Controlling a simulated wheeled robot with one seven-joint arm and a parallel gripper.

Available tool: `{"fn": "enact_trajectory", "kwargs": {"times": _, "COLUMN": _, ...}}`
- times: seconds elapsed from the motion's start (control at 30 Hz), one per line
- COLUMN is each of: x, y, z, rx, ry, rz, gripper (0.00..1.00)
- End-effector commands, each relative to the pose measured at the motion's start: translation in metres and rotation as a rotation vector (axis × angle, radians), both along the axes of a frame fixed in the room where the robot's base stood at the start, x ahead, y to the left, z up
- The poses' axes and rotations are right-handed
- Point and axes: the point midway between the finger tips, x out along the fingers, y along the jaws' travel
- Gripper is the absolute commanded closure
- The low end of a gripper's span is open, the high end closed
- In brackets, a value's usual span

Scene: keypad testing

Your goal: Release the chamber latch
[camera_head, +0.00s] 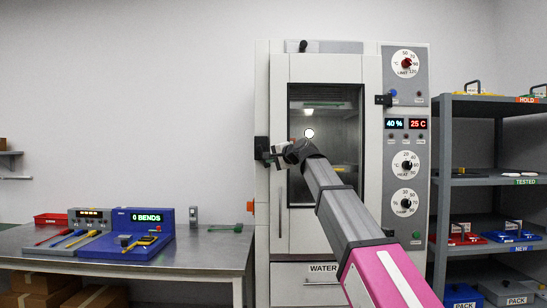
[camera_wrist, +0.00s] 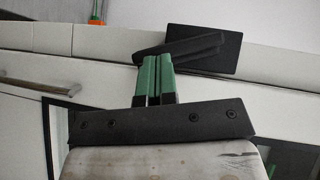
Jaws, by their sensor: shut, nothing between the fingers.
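The test chamber (camera_head: 283,235) is a tall grey cabinet with a windowed door, shut as far as I can see. The chamber latch (camera_head: 261,143) is a black fitting on the door's left edge. In the wrist view it is a black plate (camera_wrist: 228,55) with a black lever (camera_wrist: 195,47) across it. My gripper (camera_wrist: 155,58) is shut, its green fingertips together at the lever's side. I cannot tell whether they touch it. In the head view my gripper (camera_head: 276,155) is beside the latch, partly hidden by my wrist.
The door's metal handle (camera_wrist: 55,85) is close to my gripper. A bench (camera_head: 60,260) with a blue bend tester (camera_head: 133,245) stands left. A shelf rack (camera_head: 490,182) with trays stands right. Knobs (camera_head: 406,165) line the chamber's right panel.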

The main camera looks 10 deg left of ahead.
Motion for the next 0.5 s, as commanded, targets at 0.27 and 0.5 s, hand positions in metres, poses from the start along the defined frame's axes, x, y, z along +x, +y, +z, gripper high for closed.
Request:
{"fn": "enact_trajectory", "kwargs": {"times": 0.27, "x": -0.002, "y": 0.008, "z": -0.009, "rx": 0.188, "ry": 0.045, "rz": 0.000, "gripper": 1.00}}
{"fn": "enact_trajectory", "kwargs": {"times": 0.5, "x": -0.003, "y": 0.013, "z": -0.011, "rx": 0.184, "ry": 0.043, "rz": 0.000, "gripper": 1.00}}
